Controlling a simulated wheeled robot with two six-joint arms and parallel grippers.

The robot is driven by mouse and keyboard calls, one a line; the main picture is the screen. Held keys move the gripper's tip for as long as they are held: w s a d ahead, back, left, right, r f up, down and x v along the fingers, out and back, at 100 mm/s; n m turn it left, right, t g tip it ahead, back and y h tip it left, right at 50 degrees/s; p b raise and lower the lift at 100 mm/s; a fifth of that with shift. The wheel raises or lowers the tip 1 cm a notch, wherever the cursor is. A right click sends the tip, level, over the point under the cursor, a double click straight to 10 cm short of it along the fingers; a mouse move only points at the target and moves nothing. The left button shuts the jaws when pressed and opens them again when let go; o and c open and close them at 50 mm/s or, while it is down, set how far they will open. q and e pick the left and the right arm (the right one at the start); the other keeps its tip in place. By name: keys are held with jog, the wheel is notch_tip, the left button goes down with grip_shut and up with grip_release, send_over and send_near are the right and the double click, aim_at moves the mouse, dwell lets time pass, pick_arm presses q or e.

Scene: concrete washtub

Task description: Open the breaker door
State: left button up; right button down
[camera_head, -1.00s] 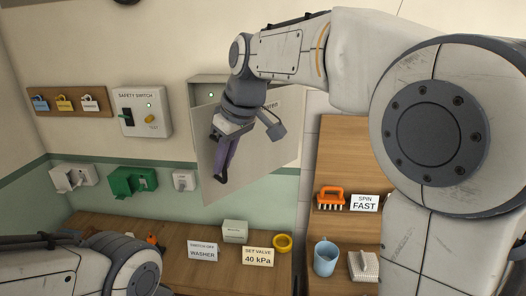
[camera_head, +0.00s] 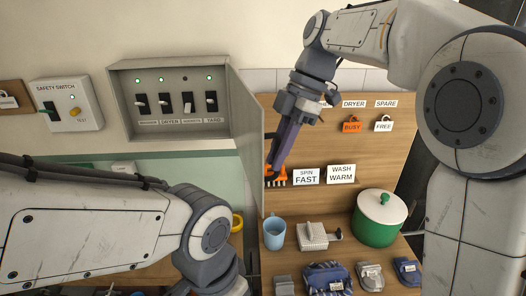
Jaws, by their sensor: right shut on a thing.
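The breaker box (camera_head: 170,68) is on the wall at upper left of centre. Its door (camera_head: 244,140) is swung wide open about the right side and shows nearly edge-on. Inside are several switches with small lights above and labels below.
A safety switch box (camera_head: 65,104) is left of the breaker box. Below are a blue mug (camera_head: 275,233), a green pot (camera_head: 380,218) and folded cloths (camera_head: 328,277).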

jog(key=w+d+p, duration=0.1)
jog(key=w+d, duration=0.2)
jog(key=d, duration=0.3)
jog(key=shift+w, duration=0.15)
jog(key=c, duration=0.9)
grip_release()
jog(key=shift+p+v, duration=0.4)
jog(key=shift+v, duration=4.85)
